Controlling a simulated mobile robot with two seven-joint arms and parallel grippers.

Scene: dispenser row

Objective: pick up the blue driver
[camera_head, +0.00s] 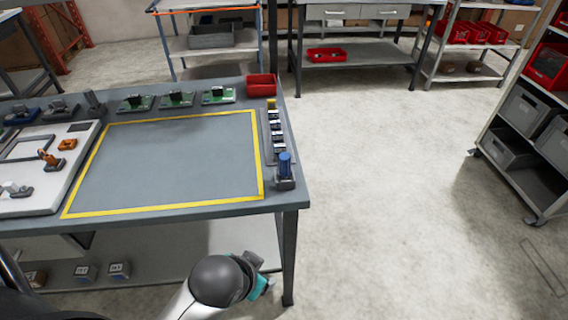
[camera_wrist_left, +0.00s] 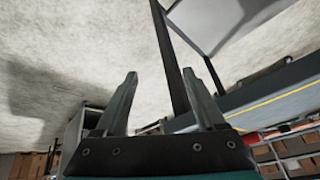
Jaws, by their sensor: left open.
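The blue driver (camera_head: 285,163) stands upright in a dark holder (camera_head: 285,182) at the right front corner of the grey workbench. My left gripper (camera_head: 265,273) is at the bottom of the head view, beside the bench's front right leg and apart from the driver. Its fingers are mostly hidden there behind my own wrist. In the left wrist view my left gripper (camera_wrist_left: 160,100) is open, with nothing between its fingers. The driver cannot be made out in that view. My right gripper is not in view.
The workbench (camera_head: 240,207) has a yellow-outlined clear area. A bench leg (camera_head: 289,255) stands close to my gripper. The floor to the right is clear.

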